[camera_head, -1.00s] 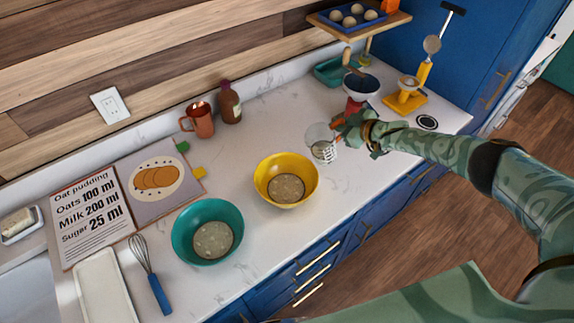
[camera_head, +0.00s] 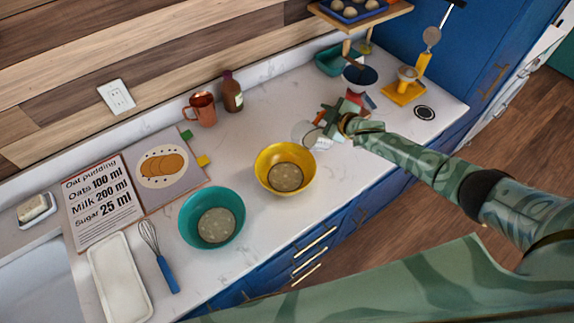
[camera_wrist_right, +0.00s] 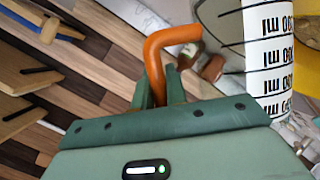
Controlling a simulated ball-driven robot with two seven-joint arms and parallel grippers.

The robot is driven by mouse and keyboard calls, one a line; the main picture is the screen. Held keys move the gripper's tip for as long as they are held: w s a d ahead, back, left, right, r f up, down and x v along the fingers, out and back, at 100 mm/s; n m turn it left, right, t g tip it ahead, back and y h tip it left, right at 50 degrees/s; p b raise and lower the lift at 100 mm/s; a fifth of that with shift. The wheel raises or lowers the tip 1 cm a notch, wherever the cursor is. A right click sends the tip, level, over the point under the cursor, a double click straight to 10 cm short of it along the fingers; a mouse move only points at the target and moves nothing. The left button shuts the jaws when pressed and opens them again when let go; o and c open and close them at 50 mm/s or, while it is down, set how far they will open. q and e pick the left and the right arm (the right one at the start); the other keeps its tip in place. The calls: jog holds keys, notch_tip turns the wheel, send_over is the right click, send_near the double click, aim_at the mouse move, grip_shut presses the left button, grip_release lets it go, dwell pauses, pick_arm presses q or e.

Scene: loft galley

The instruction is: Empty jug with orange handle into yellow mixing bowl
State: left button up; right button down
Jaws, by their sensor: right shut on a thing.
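My right gripper (camera_head: 336,124) is shut on the orange handle (camera_wrist_right: 172,45) of a clear jug (camera_head: 305,134). The handle stands up between the fingers in the right wrist view. The jug's black ml markings (camera_wrist_right: 266,45) show there too. The jug is tilted, with its mouth toward the left, near the upper right rim of the yellow mixing bowl (camera_head: 288,151). How much is in the jug is hard to tell, and no stream is clear. The bowl stands upright with a speckled greyish-beige layer inside. My left gripper is not in view.
A teal bowl (camera_head: 237,207) with similar contents stands left of the yellow bowl. A whisk (camera_head: 160,258), white tray (camera_head: 118,280) and recipe board (camera_head: 103,203) lie further left. A copper mug (camera_head: 203,109) and brown bottle (camera_head: 232,93) stand behind. A yellow scale (camera_head: 403,94) stands right.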

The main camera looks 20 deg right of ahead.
jog(key=shift+s+a+r+n, duration=0.1)
jog(key=shift+a+r+n, duration=0.15)
jog(key=shift+a, duration=0.2)
jog(key=shift+b, duration=0.4)
jog(key=shift+s+n+h, duration=0.1)
jog(key=shift+n+h, duration=0.15)
jog(key=shift+h, duration=0.05)
jog(key=shift+s+a+h+b, duration=0.1)
jog(key=shift+a+h+b, duration=0.2)
jog(key=shift+a+b, duration=0.15)
jog(key=shift+n, duration=0.3)
jog(key=shift+t, duration=0.4)
jog(key=shift+s+a+r+n+b, duration=0.1)
jog(key=shift+s+a+n+b, duration=0.05)
jog(key=shift+a+n+b, duration=0.2)
jog(key=shift+r, duration=0.2)
jog(key=shift+s, duration=0.1)
